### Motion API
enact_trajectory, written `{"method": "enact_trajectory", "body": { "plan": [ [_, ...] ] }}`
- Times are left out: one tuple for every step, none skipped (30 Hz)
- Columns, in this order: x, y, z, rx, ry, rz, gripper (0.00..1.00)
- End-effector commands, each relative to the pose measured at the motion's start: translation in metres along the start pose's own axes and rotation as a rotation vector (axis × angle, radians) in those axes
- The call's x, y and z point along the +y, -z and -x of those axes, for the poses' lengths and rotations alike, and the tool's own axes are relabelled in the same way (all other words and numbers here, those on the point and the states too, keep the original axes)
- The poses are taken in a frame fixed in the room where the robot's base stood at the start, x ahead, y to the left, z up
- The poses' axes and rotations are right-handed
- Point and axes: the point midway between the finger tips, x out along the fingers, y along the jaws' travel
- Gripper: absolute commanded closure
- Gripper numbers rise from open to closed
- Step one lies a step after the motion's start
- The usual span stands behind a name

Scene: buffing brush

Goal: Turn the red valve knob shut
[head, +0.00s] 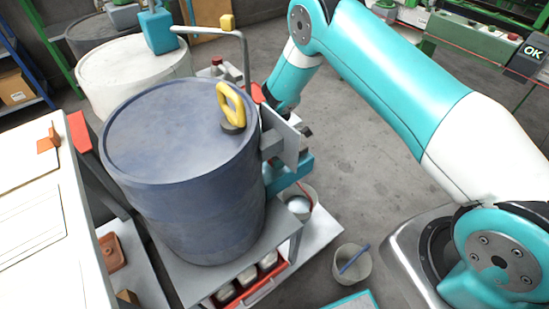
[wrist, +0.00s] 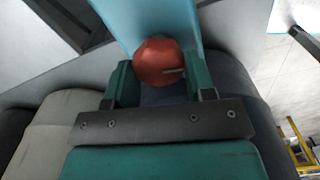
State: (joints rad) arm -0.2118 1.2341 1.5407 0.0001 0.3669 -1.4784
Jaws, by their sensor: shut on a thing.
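The red valve knob (wrist: 160,60) shows in the wrist view as a rounded red head with a small pale mark on its right side. It sits in front of a light blue surface (wrist: 150,20). My gripper (wrist: 160,80) has one teal finger on each side of the knob and is shut on it. In the head view, my arm reaches down behind the right side of the blue drum (head: 165,130). I cannot make out the knob or the fingertips there.
A yellow handle (head: 231,103) stands on the blue drum's lid. A white drum (head: 130,70) stands behind it, near a bent grey pipe (head: 243,60). A white-topped table (head: 35,230) is at the left. Buckets (head: 352,264) stand on the floor, which is otherwise largely clear behind my arm.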

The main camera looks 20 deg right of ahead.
Motion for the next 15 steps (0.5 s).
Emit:
{"method": "enact_trajectory", "body": {
  "plan": [
    [0.0007, 0.0003, -0.0013, 0.000, -0.001, -0.039, 0.74],
    [0.0008, 0.0003, -0.0014, 0.000, -0.001, -0.065, 0.74],
    [0.0009, 0.0003, -0.0015, 0.000, -0.001, -0.102, 0.74],
    [0.0010, 0.0003, -0.0015, 0.000, -0.001, -0.130, 0.74],
    [0.0011, 0.0003, -0.0014, 0.000, -0.001, -0.159, 0.74],
    [0.0012, 0.0003, -0.0013, 0.000, -0.001, -0.197, 0.74],
    [0.0014, 0.0003, -0.0012, 0.001, -0.001, -0.226, 0.74],
    [0.0015, 0.0003, -0.0011, 0.001, -0.001, -0.255, 0.74],
    [0.0016, 0.0003, -0.0011, 0.001, -0.001, -0.293, 0.74],
    [0.0016, 0.0003, -0.0011, 0.001, -0.001, -0.321, 0.74],
    [0.0016, 0.0002, -0.0011, 0.000, -0.001, -0.349, 0.74],
    [0.0017, 0.0002, -0.0011, 0.000, 0.000, -0.387, 0.74],
    [0.0017, 0.0002, -0.0011, 0.000, 0.000, -0.416, 0.74],
    [0.0018, 0.0001, -0.0012, 0.000, 0.000, -0.444, 0.74],
    [0.0019, 0.0001, -0.0012, 0.000, 0.000, -0.482, 0.74]
  ]
}}
